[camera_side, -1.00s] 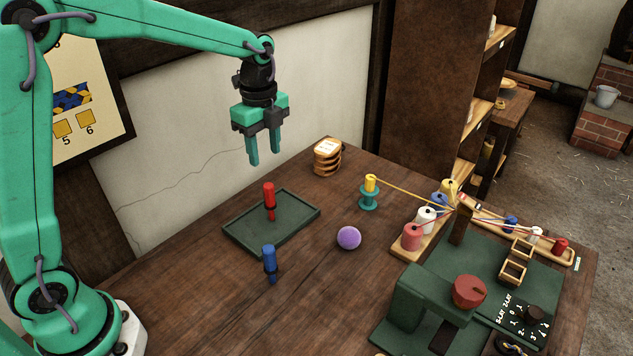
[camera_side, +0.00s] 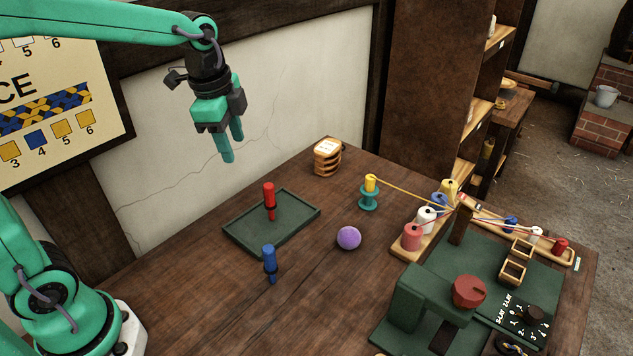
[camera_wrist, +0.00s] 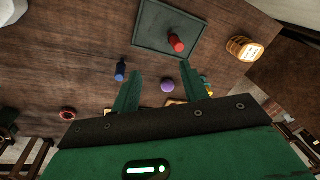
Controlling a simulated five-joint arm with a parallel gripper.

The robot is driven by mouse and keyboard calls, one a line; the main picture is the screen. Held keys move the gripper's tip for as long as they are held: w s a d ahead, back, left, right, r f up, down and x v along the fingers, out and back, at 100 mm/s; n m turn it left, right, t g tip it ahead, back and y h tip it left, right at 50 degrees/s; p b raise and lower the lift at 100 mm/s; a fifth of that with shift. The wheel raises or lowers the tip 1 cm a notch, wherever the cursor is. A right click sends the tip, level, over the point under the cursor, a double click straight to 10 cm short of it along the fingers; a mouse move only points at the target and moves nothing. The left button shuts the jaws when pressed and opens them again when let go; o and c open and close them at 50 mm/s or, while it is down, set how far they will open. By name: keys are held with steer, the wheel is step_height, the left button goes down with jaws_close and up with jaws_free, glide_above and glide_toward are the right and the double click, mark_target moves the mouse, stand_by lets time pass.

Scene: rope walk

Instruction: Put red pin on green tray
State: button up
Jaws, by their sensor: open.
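The red pin (camera_side: 270,200) stands upright on the green tray (camera_side: 240,243), and nothing holds it. In the wrist view the red pin (camera_wrist: 177,42) is also on the green tray (camera_wrist: 150,40). My gripper (camera_side: 232,148) is open and empty, high above the table and apart from the pin and tray, up and to the left of the pin in the side view. Its two fingers (camera_wrist: 161,82) show spread apart in the wrist view.
A blue pin (camera_side: 270,265) stands on the table in front of the tray. A purple ball (camera_side: 348,238) lies right of it.

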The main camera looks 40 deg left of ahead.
steer(key=s+n+t, duration=0.3)
steer(key=s+n, duration=0.8)
steer(key=s, duration=0.3)
steer(key=shift+a+r+n+t, duration=0.15)
steer(key=shift+r+n+t, duration=0.15)
steer(key=shift+n, duration=0.1)
